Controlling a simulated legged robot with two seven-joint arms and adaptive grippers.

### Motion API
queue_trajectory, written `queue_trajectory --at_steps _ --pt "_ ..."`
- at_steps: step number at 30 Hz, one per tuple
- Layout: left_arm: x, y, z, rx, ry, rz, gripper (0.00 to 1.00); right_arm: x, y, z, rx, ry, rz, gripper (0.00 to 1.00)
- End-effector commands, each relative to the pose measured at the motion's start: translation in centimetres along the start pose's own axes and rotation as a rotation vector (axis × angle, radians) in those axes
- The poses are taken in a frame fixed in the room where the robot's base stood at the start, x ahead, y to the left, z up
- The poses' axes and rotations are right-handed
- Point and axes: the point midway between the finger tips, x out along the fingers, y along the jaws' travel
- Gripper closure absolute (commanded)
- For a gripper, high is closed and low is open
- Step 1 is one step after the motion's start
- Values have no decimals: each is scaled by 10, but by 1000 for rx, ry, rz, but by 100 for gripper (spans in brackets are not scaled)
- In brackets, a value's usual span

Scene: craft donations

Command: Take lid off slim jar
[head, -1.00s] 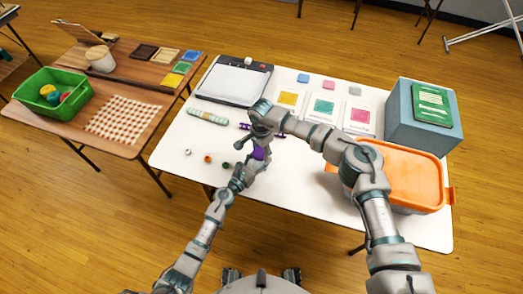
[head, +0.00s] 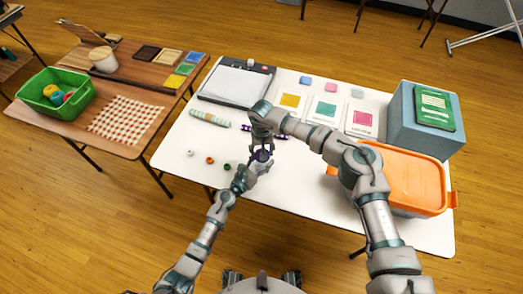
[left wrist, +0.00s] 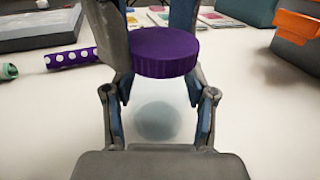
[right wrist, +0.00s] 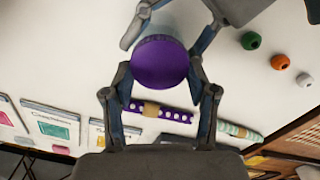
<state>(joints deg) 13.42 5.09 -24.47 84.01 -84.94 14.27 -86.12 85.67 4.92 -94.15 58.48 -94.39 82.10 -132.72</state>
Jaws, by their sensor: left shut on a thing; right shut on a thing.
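A dotted purple roll (right wrist: 150,108) and a pastel roll (head: 210,118) lie behind the grippers. Small white, orange and green beads (head: 209,160) lie to the left. An orange-lidded bin (head: 403,180) and a blue box (head: 420,125) stand right. The table's front left is mostly clear.

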Motion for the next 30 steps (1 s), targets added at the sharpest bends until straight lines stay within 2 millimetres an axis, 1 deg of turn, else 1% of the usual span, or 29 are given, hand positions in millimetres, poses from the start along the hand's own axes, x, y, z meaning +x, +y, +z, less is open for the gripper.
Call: queue_trajectory --at_steps 1,13,30 --pt "0 -3 -3 0 5 -5 100 -2 -3 0 -2 4 -5 84" --pt "-1 -1 -3 1 6 -1 100 -5 -4 0 -3 1 -6 84" --pt "-1 1 -3 0 6 3 100 -22 -2 0 -1 -2 -3 84"
